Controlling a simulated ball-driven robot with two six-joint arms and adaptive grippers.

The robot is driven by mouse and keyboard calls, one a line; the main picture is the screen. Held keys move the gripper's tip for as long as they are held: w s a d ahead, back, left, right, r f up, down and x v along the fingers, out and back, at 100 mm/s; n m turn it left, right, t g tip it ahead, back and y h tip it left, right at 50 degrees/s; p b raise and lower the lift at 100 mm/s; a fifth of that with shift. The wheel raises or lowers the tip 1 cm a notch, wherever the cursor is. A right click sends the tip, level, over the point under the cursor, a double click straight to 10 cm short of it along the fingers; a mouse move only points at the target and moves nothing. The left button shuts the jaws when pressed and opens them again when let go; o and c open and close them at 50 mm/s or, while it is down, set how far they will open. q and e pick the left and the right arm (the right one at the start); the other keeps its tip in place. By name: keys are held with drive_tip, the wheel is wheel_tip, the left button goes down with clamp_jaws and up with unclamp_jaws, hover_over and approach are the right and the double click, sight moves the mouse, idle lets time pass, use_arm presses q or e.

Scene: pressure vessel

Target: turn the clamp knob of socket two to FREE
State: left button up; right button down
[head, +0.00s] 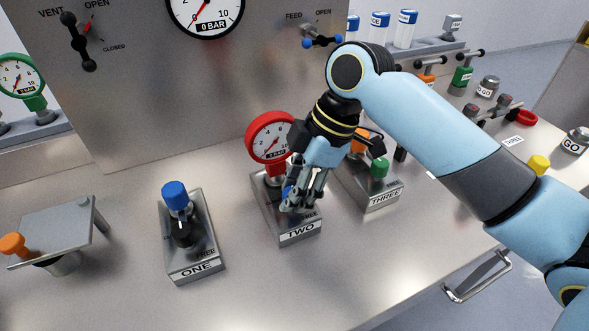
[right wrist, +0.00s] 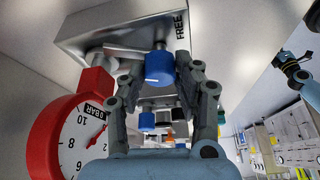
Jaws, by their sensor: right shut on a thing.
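Socket two (head: 300,231) is a metal block with a TWO label on its front. A red pressure gauge (head: 270,138) stands in it, and its red rim also shows in the right wrist view (right wrist: 45,130). My right gripper (head: 300,203) reaches down over the block from behind and right. Its fingers are shut on the blue clamp knob (right wrist: 160,68), one on each side. The knob carries a small light mark. A FREE label (right wrist: 181,25) shows on the block beside it. In the head view the fingers hide most of this knob. My left gripper is out of view.
Socket one (head: 195,267), with a blue-topped part, stands left. Socket three (head: 385,200), with orange and green parts, stands close on the right. A metal panel (head: 150,110) with VENT and FEED valves rises behind. The table front is clear.

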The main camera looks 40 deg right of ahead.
drive_tip(key=m+p, duration=0.1)
drive_tip(key=m+t+p, duration=0.1)
drive_tip(key=m+p, duration=0.1)
drive_tip(key=m+h+p, duration=0.1)
drive_tip(key=p, duration=0.1)
drive_tip(key=shift+s+a+r+m, duration=0.1)
drive_tip(key=shift+r+m, duration=0.15)
drive_tip(key=shift+m, duration=0.05)
drive_tip(key=shift+f+m+t+h+p, duration=0.1)
drive_tip(key=shift+m+t+h+p, duration=0.25)
drive_tip(key=shift+m+p, duration=0.6)
drive_tip(key=shift+a+f+m+t+h, duration=0.1)
drive_tip(key=shift+m+t+h, duration=0.2)
drive_tip(key=shift+m, duration=0.65)
drive_tip(key=shift+f+m+h, duration=0.1)
drive_tip(key=shift+m+h, duration=0.65)
drive_tip(key=shift+m, duration=1.35)
drive_tip(key=c, duration=0.9)
unclamp_jaws()
drive_tip(key=shift+c, duration=0.2)
